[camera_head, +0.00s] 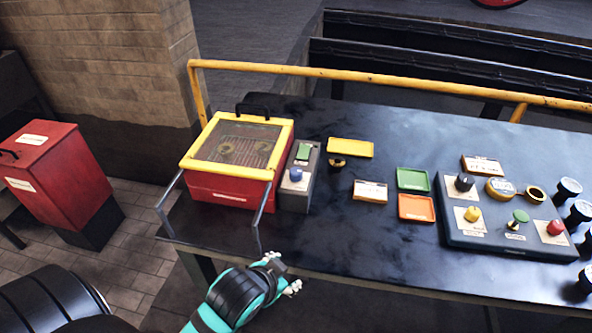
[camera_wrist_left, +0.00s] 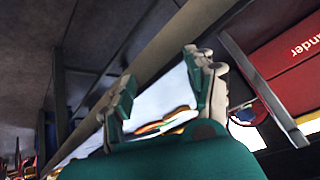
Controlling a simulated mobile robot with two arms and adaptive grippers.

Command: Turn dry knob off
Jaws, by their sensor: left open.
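A dark control panel (camera_head: 490,238) at the right carries black, yellow, green and red knobs. The labels are too small to read, so I cannot tell which knob is the dry knob. My left gripper (camera_head: 283,273) is open and empty at the table's front edge, below and apart from the grey box. Its spread fingers show in the left wrist view (camera_wrist_left: 163,82). My right gripper is out of view.
A yellow rail (camera_head: 390,81) runs along the table's back. Metal side bars (camera_head: 262,220) flank the red box near my gripper. Small yellow, green and orange trays (camera_head: 416,207) lie mid-table. A red cabinet (camera_head: 60,175) stands at the left. Bare tabletop lies between the trays and front edge.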

